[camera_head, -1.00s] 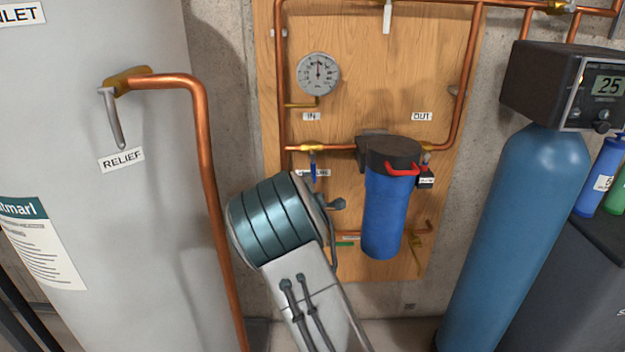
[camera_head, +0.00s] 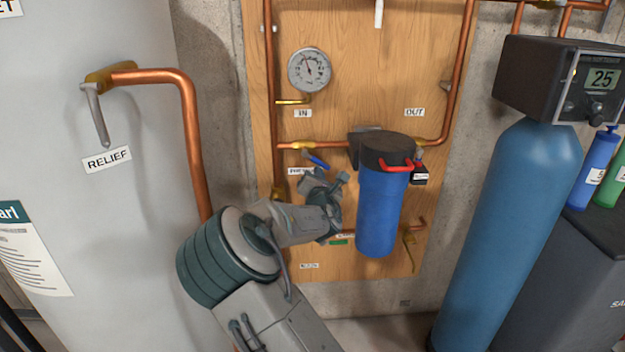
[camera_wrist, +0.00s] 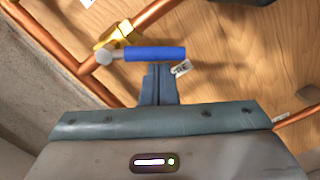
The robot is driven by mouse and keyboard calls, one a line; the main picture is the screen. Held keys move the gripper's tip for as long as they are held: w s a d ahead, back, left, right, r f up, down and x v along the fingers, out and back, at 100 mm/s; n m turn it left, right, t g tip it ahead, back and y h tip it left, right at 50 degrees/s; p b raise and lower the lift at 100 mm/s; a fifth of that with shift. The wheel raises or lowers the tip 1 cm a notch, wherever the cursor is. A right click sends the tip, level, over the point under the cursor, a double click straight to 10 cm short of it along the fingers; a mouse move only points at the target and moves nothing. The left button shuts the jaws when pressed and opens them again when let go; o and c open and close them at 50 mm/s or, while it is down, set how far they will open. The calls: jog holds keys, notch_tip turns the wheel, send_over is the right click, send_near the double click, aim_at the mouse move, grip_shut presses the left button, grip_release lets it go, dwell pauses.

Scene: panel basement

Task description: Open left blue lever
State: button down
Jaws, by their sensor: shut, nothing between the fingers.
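The blue lever (camera_head: 317,160) sits on a brass valve on the copper pipe left of the blue filter. In the head view it is tilted, sloping down to the right from its pivot. It also shows in the wrist view (camera_wrist: 155,54), lying across the picture beside the brass valve body (camera_wrist: 117,36). My gripper (camera_wrist: 160,70) is shut and empty, its fingertips right at the lever's near edge; I cannot tell whether they touch it. In the head view my wrist hides most of the gripper, below the lever.
The blue filter housing (camera_head: 378,208) with a red lever (camera_head: 397,167) stands close right of my wrist. A pressure gauge (camera_head: 309,69) is above. The relief pipe (camera_head: 190,130) and grey tank (camera_head: 60,200) are at left. The blue cylinder (camera_head: 510,220) is at right.

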jog(key=n, duration=0.2)
jog(key=d+r+n+b, duration=0.1)
jog(key=shift+d+r+n, duration=0.2)
jog(key=shift+n, duration=0.2)
jog(key=shift+d+r+n+y+b, duration=0.2)
jog(key=shift+r+n+b, duration=0.15)
jog(key=shift+n, duration=0.4)
jog(key=shift+d+r+n+y+b, duration=0.1)
jog(key=shift+d+r+n+b, duration=0.1)
jog(key=shift+r+n, duration=0.4)
jog(key=shift+f+n, duration=0.1)
jog(key=shift+n, duration=0.15)
jog(key=shift+s+f+b, duration=0.15)
jog(key=shift+f+b, duration=0.45)
jog(key=s+f+b, duration=0.2)
jog(key=s+f, duration=0.1)
jog(key=s, duration=0.7)
jog(key=shift+s+a+f, duration=0.15)
jog(key=shift+s+a, duration=0.15)
